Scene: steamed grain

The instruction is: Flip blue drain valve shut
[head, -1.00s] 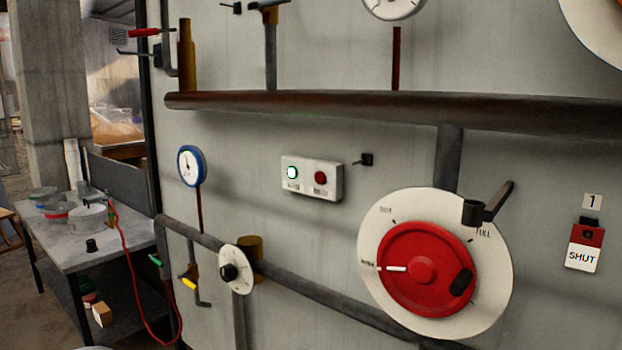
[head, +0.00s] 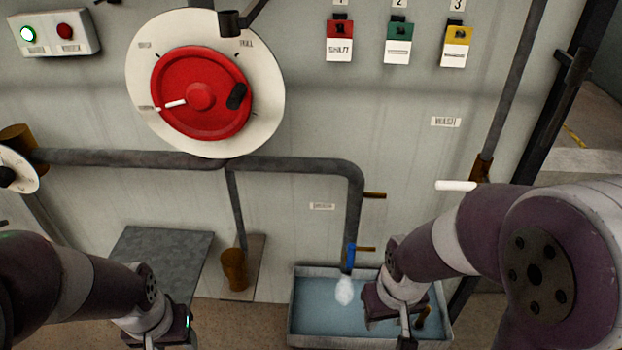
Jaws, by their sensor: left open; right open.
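The blue drain valve handle (head: 351,256) is on the lower end of the grey drain pipe (head: 353,205), in the lower middle of the head view. The handle looks upright, along the pipe. A white puff or splash (head: 344,290) shows under the pipe's mouth, above the grey basin (head: 292,315). My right gripper (head: 412,332) is open, over the basin, to the right of and below the valve and apart from it. My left gripper (head: 163,342) is open at the bottom edge, well left of the valve, partly cut off.
A big red wheel (head: 200,95) on a white dial is on the panel. Red (head: 339,42), green (head: 399,42) and yellow (head: 457,46) tags hang at upper right. A brown cup-shaped fitting (head: 233,270) and a grey plate (head: 165,255) are left of the basin.

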